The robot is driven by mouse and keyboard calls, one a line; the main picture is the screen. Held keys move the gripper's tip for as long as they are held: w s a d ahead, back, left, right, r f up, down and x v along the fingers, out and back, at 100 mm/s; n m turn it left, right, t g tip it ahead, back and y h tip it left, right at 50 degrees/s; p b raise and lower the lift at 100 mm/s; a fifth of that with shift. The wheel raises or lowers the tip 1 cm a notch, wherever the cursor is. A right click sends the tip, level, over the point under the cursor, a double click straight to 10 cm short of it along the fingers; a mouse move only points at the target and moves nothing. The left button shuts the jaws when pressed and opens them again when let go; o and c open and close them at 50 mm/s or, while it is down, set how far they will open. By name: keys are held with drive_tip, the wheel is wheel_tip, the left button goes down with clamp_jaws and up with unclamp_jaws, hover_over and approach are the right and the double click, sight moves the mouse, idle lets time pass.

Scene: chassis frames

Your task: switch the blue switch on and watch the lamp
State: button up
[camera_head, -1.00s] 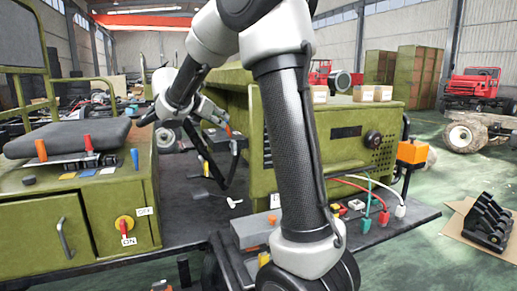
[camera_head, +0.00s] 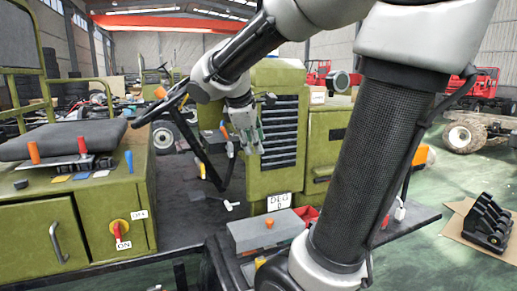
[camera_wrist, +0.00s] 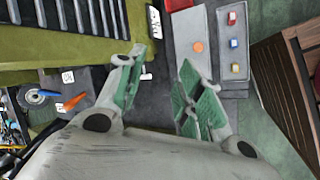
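My gripper (camera_head: 250,148) hangs in front of the olive louvred cabinet in the head view. In the wrist view my gripper (camera_wrist: 164,58) is open, with a clear gap between its green-padded fingers and nothing held. A blue lever (camera_head: 129,160) stands upright on the seat console at the left. I cannot tell which is the blue switch. No lamp can be clearly identified.
A grey box (camera_head: 257,236) with an orange knob stands on the dark deck below my gripper. The louvred cabinet (camera_head: 258,80) is close behind it. The steering wheel (camera_head: 160,105) and levers are left.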

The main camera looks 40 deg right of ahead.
drive_tip(key=shift+s+a+f+m+y, duration=0.25)
drive_tip(key=shift+s+m, duration=0.1)
drive_tip(key=shift+s, duration=0.2)
drive_tip(key=shift+s+a+f+m+y, duration=0.2)
drive_tip(key=shift+s+m, duration=0.1)
drive_tip(key=shift+s, duration=0.25)
drive_tip(key=shift+s+a+f+m+y, duration=0.15)
drive_tip(key=shift+s+f+m+y, duration=0.15)
drive_tip(key=shift+s, duration=0.25)
drive_tip(key=shift+r, duration=0.1)
